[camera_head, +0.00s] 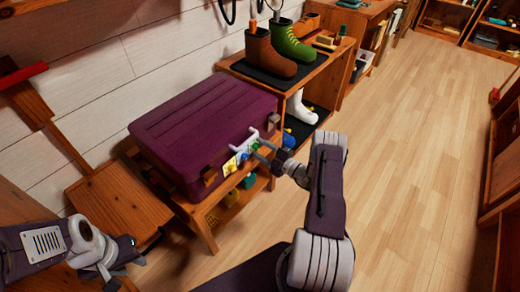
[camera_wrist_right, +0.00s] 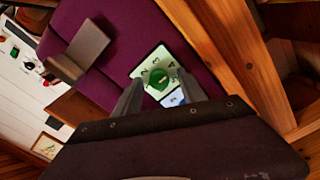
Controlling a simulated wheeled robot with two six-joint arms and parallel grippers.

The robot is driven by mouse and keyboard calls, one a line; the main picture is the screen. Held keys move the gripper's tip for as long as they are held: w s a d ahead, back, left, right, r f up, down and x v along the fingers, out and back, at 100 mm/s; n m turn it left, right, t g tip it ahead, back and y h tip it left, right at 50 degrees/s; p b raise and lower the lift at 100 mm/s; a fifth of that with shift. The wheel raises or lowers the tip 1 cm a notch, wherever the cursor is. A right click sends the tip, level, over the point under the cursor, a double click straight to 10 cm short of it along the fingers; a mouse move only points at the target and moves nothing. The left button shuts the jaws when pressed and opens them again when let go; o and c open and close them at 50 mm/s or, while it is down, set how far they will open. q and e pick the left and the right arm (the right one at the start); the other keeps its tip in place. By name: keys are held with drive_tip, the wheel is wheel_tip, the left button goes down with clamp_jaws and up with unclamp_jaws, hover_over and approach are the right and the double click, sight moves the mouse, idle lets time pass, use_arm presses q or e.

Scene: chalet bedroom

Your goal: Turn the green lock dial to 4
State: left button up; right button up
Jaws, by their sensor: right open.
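A purple suitcase (camera_head: 200,125) lies closed on a low wooden stand. The green dial (camera_wrist_right: 159,82) sits on a pale plate with digits, between the two fingers of my right gripper (camera_wrist_right: 158,90) in the right wrist view. The fingers are open; contact with the dial is unclear. Its exact setting is too small to read. Part of a blue-marked plate (camera_wrist_right: 175,98) shows just below it. My left gripper (camera_head: 122,260) is at the lower left, away from the suitcase; its jaws are unclear.
A wooden shelf unit (camera_head: 322,75) with brown and green boots (camera_head: 288,44) stands just beyond the suitcase. The stand's lower shelf holds small coloured things. A wooden chair (camera_head: 118,205) is to the left. The wooden floor (camera_head: 410,150) at the right is clear.

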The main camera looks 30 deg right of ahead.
drive_tip(key=p+v, duration=0.2)
drive_tip(key=v, duration=0.7)
